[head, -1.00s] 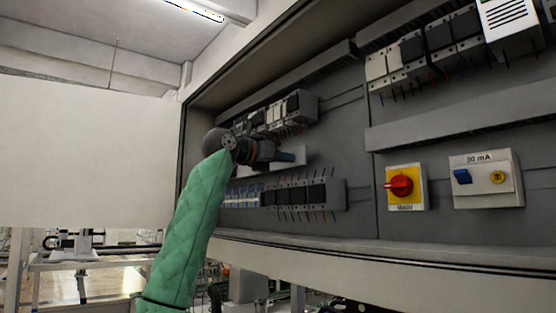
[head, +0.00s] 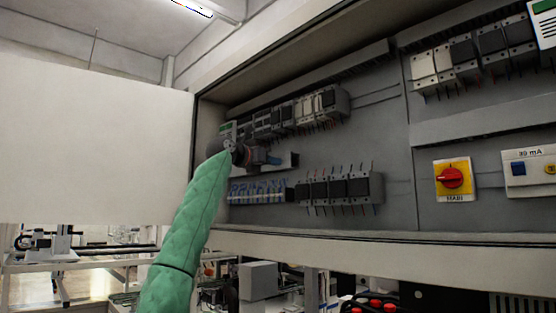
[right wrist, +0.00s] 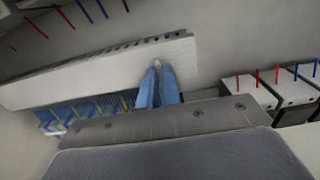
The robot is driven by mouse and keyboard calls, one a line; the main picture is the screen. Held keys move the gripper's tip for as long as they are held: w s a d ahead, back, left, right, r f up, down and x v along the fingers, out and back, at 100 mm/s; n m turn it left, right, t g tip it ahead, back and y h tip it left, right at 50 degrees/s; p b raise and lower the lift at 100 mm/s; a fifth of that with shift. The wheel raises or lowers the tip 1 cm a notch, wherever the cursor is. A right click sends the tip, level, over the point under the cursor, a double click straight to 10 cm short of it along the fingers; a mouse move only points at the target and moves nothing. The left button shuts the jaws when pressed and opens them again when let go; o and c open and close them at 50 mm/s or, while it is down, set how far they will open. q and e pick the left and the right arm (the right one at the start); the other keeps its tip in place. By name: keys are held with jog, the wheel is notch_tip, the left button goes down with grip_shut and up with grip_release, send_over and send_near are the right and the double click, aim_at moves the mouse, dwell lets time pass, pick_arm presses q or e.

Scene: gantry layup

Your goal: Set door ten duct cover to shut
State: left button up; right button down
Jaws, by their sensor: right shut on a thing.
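The duct cover (right wrist: 100,70) is a long pale strip in the right wrist view, with a row of dark slots along its upper edge. Its right end shows as a pale plate (head: 287,163) in the head view, just above the blue terminal row. My right gripper (right wrist: 157,70) is shut on a small pale knob (right wrist: 157,63) near the cover's right end. In the head view the right gripper (head: 274,159) is at the plate, and its wrist hides the plate's left part. My left gripper is out of view.
Blue terminals with coloured wires (head: 258,190) sit below the cover, and dark breakers (head: 340,187) to their right. Another device row (head: 290,115) is above. A red rotary switch (head: 451,178) is at right. The open white cabinet door (head: 95,140) stands at left.

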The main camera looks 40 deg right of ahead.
jog(key=shift+w+a+r, duration=0.1)
jog(key=shift+w+r, duration=0.05)
jog(key=shift+r, duration=0.05)
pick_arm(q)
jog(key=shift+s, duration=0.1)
pick_arm(e)
jog(key=c, duration=1.7)
grip_release()
jog(key=shift+w, duration=0.1)
jog(key=shift+o, duration=0.5)
jog(key=shift+w+f, duration=0.15)
jog(key=shift+w, duration=0.1)
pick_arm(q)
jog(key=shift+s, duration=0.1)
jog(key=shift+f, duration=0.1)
pick_arm(e)
jog(key=shift+s, duration=0.1)
pick_arm(q)
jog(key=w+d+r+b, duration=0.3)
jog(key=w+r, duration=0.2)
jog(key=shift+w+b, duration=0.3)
jog(key=shift+b, duration=0.1)
pick_arm(e)
jog(key=a, duration=0.7)
jog(key=shift+s+a, duration=0.15)
jog(key=shift+a, duration=0.25)
